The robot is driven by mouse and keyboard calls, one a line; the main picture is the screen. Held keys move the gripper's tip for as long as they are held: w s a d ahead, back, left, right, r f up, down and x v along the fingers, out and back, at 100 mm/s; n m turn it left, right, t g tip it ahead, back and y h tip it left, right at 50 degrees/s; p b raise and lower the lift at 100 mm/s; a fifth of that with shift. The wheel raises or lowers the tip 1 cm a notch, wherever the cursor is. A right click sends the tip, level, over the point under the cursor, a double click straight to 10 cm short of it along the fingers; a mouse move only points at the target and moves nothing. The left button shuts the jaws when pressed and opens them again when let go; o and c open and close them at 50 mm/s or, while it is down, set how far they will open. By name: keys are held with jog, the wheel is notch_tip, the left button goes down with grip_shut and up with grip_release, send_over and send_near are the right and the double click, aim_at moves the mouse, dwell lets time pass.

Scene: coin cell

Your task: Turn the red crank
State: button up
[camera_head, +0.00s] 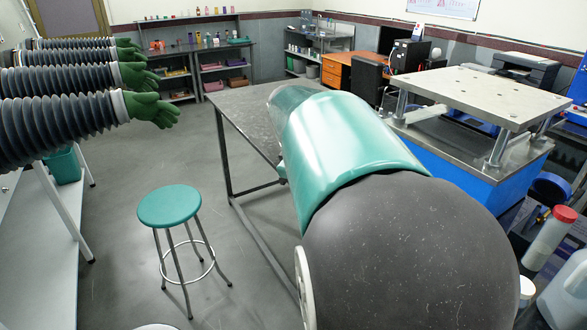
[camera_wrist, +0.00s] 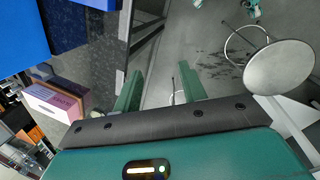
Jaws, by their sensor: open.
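No red crank shows clearly in either view. My gripper (camera_wrist: 160,80) shows in the wrist view with its two green fingers apart and nothing between them. Floor and a dark table frame lie beyond the fingers. In the head view my own large green and dark arm link fills the middle and hides what is behind it, and the gripper cannot be made out there.
A teal stool (camera_head: 169,206) stands on the floor at left. A dark table (camera_head: 240,112) is behind my arm. Green-gloved sleeves (camera_head: 60,125) project from the left.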

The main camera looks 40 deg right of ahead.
jog(key=s+d+y, duration=0.1)
jog(key=s+d, duration=0.4)
jog(key=d, duration=0.3)
jog(key=s+d+n+y, duration=0.1)
jog(key=s+d, duration=0.3)
jog(key=d, duration=0.4)
jog(key=s+d+y, duration=0.1)
jog(key=s+d, duration=0.4)
jog(key=d, duration=0.4)
jog(key=f, duration=1.3)
jog(key=shift+w+a+f, duration=0.25)
jog(key=shift+f, duration=0.15)
grip_shut()
jog(key=shift+a, duration=0.1)
